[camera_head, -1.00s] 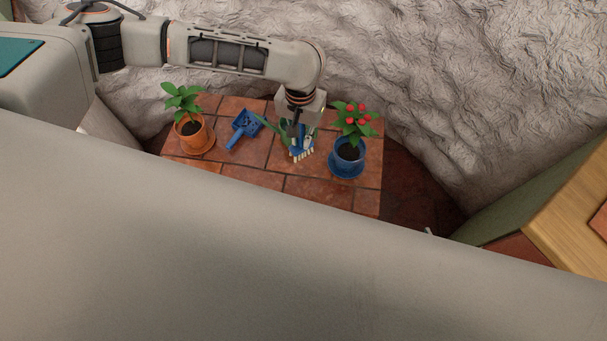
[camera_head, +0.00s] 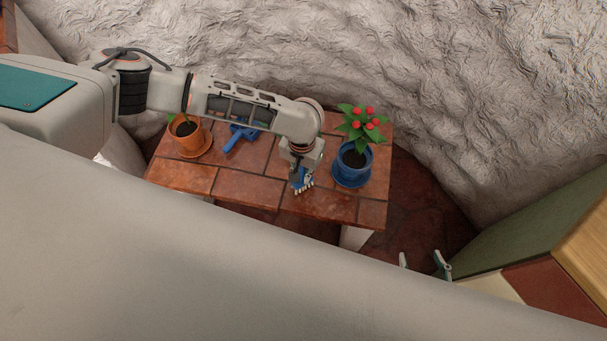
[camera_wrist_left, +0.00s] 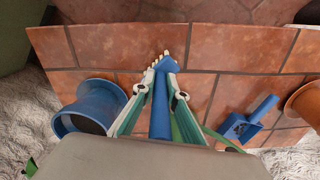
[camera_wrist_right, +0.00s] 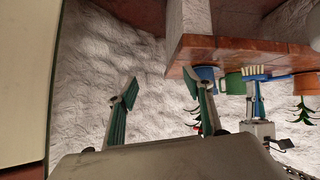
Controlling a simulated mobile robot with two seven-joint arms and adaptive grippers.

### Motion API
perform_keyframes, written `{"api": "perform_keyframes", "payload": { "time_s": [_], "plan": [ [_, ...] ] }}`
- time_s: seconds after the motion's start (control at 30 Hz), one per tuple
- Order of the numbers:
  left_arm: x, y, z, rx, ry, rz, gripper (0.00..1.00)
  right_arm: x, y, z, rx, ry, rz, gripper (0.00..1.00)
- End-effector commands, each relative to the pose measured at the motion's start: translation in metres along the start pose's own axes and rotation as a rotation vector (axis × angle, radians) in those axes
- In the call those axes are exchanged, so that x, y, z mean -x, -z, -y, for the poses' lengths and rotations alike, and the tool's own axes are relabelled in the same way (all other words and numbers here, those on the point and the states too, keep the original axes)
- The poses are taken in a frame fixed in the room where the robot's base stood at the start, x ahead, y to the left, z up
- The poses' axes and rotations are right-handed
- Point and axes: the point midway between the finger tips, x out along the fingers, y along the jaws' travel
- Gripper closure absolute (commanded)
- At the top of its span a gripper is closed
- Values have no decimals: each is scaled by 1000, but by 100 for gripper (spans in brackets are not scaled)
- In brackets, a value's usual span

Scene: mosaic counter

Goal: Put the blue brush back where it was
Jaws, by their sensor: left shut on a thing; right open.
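The blue brush (camera_wrist_left: 161,112) with pale bristles is held in my left gripper (camera_head: 302,176), which is shut on its handle. In the head view, the brush head (camera_head: 303,184) shows just below the gripper, over the tiled counter (camera_head: 257,190) and left of the blue pot. Whether the bristles touch the tiles cannot be told. The brush also shows in the right wrist view (camera_wrist_right: 258,90), which looks upside down, with its bristles near the counter. My right gripper (camera_wrist_right: 160,86) is open and empty, apart from the counter; its fingertips show at the lower right of the head view (camera_head: 424,261).
A blue pot (camera_head: 349,174) with a red-flowered plant stands right of the brush. A blue dustpan (camera_head: 237,137) and an orange pot (camera_head: 190,142) are to the left. Bare tiles lie along the front edge.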

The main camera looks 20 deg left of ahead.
Motion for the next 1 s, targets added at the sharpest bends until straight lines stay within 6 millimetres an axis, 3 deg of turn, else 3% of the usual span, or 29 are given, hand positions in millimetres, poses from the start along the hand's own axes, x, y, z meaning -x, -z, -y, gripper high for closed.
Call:
{"api": "perform_keyframes", "payload": {
  "time_s": [0.03, 0.1, 0.47, 0.5, 0.57, 1.0],
  "plan": [
    [-14, -2, 0, 1, -1, 7, 100, -1, -7, 2, 2, 3, 9, 49],
    [-17, -1, 0, 1, -1, 4, 100, -1, -4, 1, 4, 1, 3, 49],
    [-16, 1, 0, 1, -1, -1, 100, -1, 5, -3, 5, -5, -12, 49],
    [-17, 0, 0, 0, -1, -1, 82, -1, 5, -3, 5, -5, -11, 49],
    [-17, 0, 0, 0, -1, -1, 71, -1, 4, -3, 5, -5, -11, 49],
    [-10, 1, 0, 1, -1, -2, 71, -1, 6, -4, 4, -6, -13, 49]
  ]
}}
